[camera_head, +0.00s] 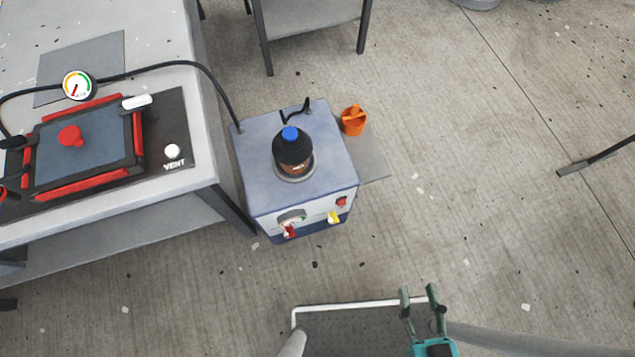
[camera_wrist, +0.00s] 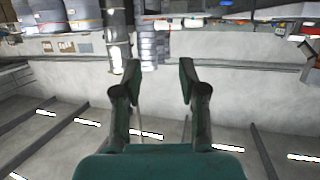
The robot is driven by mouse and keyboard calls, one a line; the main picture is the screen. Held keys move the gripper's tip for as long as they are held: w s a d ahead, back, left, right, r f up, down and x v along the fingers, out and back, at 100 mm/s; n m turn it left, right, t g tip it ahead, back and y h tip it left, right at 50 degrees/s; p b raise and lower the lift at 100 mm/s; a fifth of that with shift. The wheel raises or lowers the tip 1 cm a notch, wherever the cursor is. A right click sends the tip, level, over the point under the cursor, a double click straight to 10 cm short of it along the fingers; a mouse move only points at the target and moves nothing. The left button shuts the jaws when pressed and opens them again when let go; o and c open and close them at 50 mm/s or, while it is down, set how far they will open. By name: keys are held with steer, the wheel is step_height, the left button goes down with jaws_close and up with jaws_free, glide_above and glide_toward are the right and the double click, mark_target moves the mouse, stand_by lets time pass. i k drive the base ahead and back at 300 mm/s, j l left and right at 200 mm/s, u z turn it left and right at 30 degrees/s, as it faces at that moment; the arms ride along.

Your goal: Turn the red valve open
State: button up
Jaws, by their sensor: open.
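A blue-grey box unit (camera_head: 255,180) stands on the floor at the middle of the head view. Its front carries a small red valve handle (camera_head: 290,231) at lower left, below a dial gauge (camera_head: 291,216). A yellow handle (camera_head: 334,217) is to its right, and a small red switch (camera_head: 341,201) is above that. The red handle is too small to tell its exact angle. My gripper (camera_head: 419,292) is open and empty, in front and to the right of the box, well apart from it. Its fingers also show in the wrist view (camera_wrist: 159,68), with nothing between them; the valve is not seen there.
A dark bottle with a blue cap (camera_head: 291,147) stands on the box. An orange container (camera_head: 353,120) is behind right. A table (camera_head: 208,150) at left bears a mould with a red knob (camera_head: 70,136), a gauge (camera_head: 79,85) and a hose.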

mark_target(288, 233)
steer(key=i+l+u, duration=0.45)
steer(key=l, duration=0.15)
steer(key=i+l+u, duration=0.2)
steer(key=l, duration=0.15)
steer(key=l+u, duration=0.35)
steer(key=u, duration=0.15)
